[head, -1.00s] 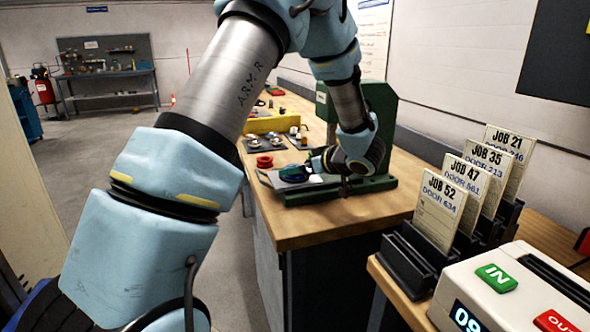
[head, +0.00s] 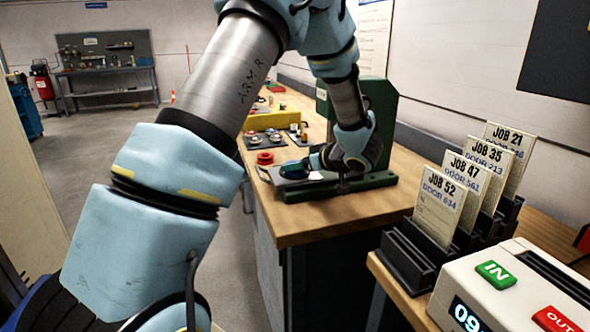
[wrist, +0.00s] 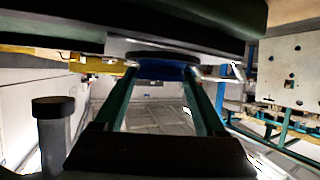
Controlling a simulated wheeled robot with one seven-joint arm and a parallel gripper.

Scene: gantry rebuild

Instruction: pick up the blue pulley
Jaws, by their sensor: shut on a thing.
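The blue pulley (wrist: 160,70) shows in the wrist view as a blue round thing with a darker rim, between the tips of my two teal fingers. My gripper (wrist: 161,76) is shut on it. In the head view my gripper (head: 298,168) points left, low over the grey plate at the foot of the green press. The pulley is small and mostly hidden by the fingers there. I cannot tell whether it is clear of the plate.
The green press (head: 380,120) stands close behind my wrist. A red ring-shaped part (head: 265,158) lies left of the plate on the wooden bench (head: 330,224). Dark mats with small parts and a yellow block (head: 262,123) lie farther back. Job cards (head: 440,203) stand at the right.

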